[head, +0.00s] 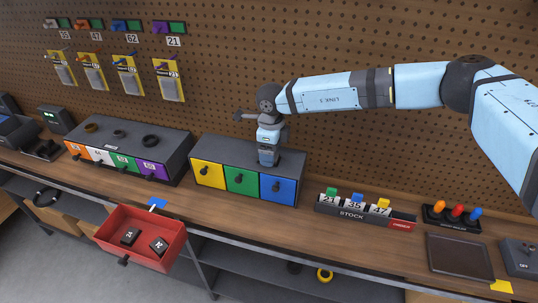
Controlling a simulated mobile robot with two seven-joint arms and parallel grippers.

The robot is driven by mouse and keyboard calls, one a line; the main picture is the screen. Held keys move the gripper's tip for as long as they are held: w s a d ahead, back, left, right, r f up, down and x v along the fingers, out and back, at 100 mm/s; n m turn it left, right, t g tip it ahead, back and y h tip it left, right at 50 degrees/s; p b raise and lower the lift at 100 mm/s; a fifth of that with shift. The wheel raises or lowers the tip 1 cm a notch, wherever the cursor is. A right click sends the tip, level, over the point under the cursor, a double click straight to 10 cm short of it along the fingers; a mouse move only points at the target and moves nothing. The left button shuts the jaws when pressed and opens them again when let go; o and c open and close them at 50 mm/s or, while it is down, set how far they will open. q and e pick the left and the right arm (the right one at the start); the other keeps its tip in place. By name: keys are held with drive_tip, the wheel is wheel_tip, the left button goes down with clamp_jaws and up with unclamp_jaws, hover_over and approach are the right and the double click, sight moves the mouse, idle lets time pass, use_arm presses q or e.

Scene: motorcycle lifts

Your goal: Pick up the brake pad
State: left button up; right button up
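I cannot tell for certain which thing is the brake pad. Two small dark blocks with white marks, a left one (130,236) and a right one (158,246), lie in an open red drawer (112,251) below the bench's front edge. My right gripper (268,161) points down at the top of the grey cabinet with yellow, green and blue drawers (222,152). It is well to the right of and above the red drawer. Its fingers are too small and dark to tell whether they are open or shut. My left gripper is out of view.
A second drawer cabinet (140,134) with dark rings on top stands left. A stock rack (362,215), a holder with coloured knobs (452,218) and a dark tray (460,258) sit right. Labelled packets (168,80) hang on the pegboard. The bench front (240,222) is clear.

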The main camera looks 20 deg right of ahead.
drive_tip(key=shift+f, duration=0.9)
drive_tip(key=c, duration=1.1)
drive_tip(key=shift+o, duration=0.2)
drive_tip(key=shift+r, duration=0.1)
wheel_tip(320, 180, up, 20)
drive_tip(key=b, duration=0.3)
